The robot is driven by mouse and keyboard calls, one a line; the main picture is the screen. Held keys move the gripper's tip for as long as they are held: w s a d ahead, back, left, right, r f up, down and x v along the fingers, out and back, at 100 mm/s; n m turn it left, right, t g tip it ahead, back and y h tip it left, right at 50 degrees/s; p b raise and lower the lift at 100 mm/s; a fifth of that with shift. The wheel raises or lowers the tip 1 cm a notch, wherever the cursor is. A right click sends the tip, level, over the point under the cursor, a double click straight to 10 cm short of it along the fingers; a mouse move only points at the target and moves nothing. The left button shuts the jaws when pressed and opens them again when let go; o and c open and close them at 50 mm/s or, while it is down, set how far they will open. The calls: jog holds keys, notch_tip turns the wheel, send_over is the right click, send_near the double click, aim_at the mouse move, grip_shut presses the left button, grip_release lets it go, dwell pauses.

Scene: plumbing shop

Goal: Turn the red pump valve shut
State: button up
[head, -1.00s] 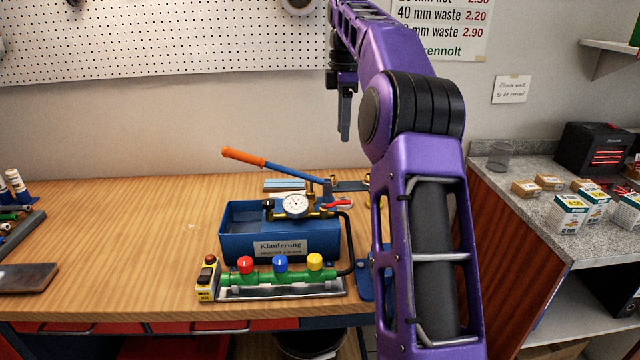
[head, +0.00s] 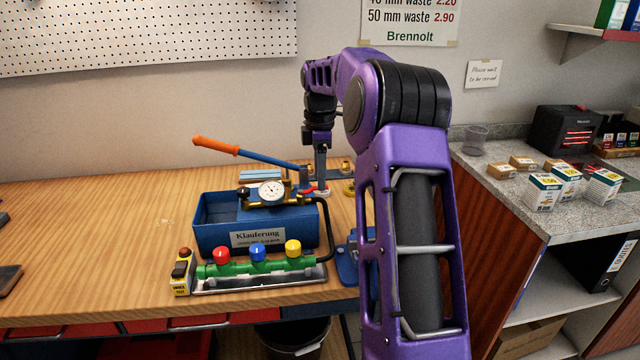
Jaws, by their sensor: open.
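The blue test pump (head: 222,240) stands on the wooden bench, with a round gauge (head: 271,191) and brass fittings on top. The small red pump valve lever (head: 309,190) sits right of the gauge, at the end of the brass fittings. My gripper (head: 321,187) points down beside the right end of this lever, its fingers seen edge-on. It is open, with nothing seen between the fingers. Whether it touches the lever or stands behind it cannot be told. The pump's long handle (head: 240,152) slopes up to the left with an orange grip.
A green manifold (head: 240,268) with red, blue and yellow caps lies in front of the pump. A yellow device (head: 181,273) stands at its left. Brass fittings (head: 347,168) lie behind my gripper. The bench left of the pump is mostly clear.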

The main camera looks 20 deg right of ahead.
jog(key=shift+f, duration=0.85)
grip_shut()
